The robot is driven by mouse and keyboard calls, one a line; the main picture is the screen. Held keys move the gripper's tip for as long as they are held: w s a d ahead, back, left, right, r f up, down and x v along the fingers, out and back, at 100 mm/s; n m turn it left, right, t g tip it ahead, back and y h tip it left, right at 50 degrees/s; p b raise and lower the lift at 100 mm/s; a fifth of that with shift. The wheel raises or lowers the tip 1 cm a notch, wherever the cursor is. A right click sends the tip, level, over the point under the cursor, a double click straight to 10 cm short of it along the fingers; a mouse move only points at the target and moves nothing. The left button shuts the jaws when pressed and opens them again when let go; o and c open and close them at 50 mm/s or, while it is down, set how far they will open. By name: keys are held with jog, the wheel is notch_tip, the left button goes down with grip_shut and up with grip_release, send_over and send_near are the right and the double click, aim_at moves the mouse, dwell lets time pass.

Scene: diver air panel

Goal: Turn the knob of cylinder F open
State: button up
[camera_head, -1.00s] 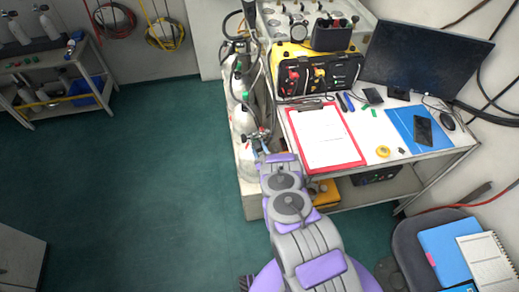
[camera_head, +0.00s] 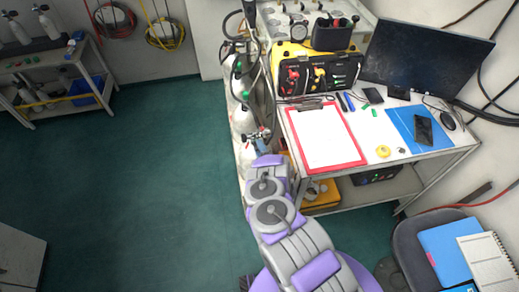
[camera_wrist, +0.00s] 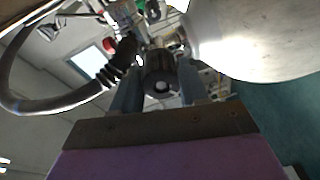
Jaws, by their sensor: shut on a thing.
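A row of pale gas cylinders (camera_head: 241,120) stands along the left side of the desk. My gripper (camera_head: 259,140) is at the valve of the nearest cylinder, whose top is partly hidden by my arm. In the wrist view, my gripper (camera_wrist: 158,88) is shut on a dark round knob (camera_wrist: 160,84), with one finger on each side of it. The rounded pale body of a cylinder (camera_wrist: 255,40) fills the upper right of that view. I see no readable letter on any cylinder.
A black hose (camera_wrist: 70,100) curves left of the knob in the wrist view. The desk with a red clipboard (camera_head: 360,164) and a yellow-black panel (camera_head: 318,88) lies right of the cylinders. Green floor (camera_head: 140,180) is clear to the left.

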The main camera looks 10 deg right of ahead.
jog(key=n, duration=0.5)
jog(key=shift+s+a+f+b, duration=0.1)
jog(key=shift+a+f+b, duration=0.15)
jog(key=shift+b, duration=0.1)
jog(key=n+h+b, duration=0.1)
jog(key=n, duration=0.4)
jog(key=shift+f+n, duration=0.15)
jog(key=shift+n, duration=0.25)
jog(key=o, duration=0.9)
jog(key=shift+c, duration=0.2)
jog(key=shift+o, duration=1)
jog(key=shift+d+r, duration=0.1)
jog(key=shift+r, duration=0.1)
jog(key=s+p, duration=0.1)
jog(key=s, duration=0.6)
jog(key=shift+d, duration=0.4)
